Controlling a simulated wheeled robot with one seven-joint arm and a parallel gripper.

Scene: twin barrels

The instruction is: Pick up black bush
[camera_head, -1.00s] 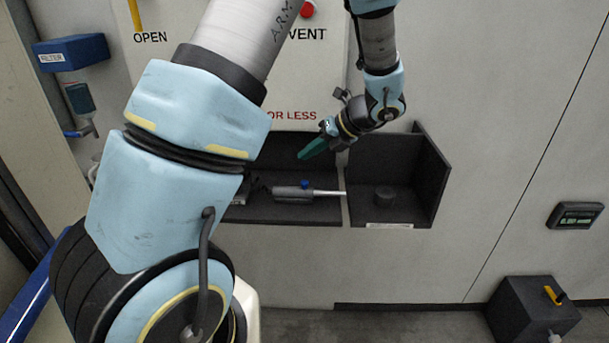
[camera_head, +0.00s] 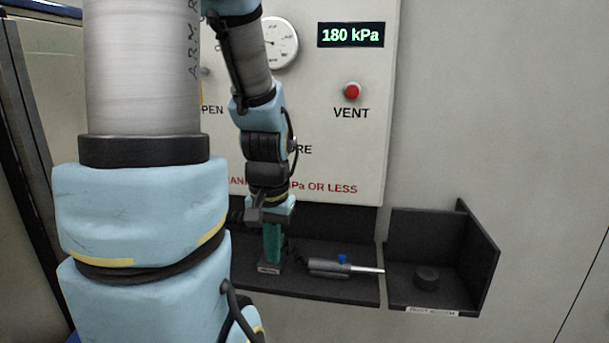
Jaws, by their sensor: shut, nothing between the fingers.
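A short black cylinder, which looks like the black bush (camera_head: 427,278), stands upright on the floor of the right-hand black shelf bay (camera_head: 412,240). My gripper (camera_head: 271,260) has green fingers and points straight down over the left black shelf (camera_head: 340,288). It is shut and empty, well to the left of the bush. Its tips are close to a small labelled black piece (camera_head: 268,269) at the shelf's front; I cannot tell whether they touch it.
A grey tool (camera_head: 330,267) with a blue knob and a thin rod lies on the left shelf, between my gripper and the bush. The wall panel above has a gauge (camera_head: 279,42), a display (camera_head: 351,35) reading 180 kPa and a red VENT button (camera_head: 352,91). Space above the bush is open.

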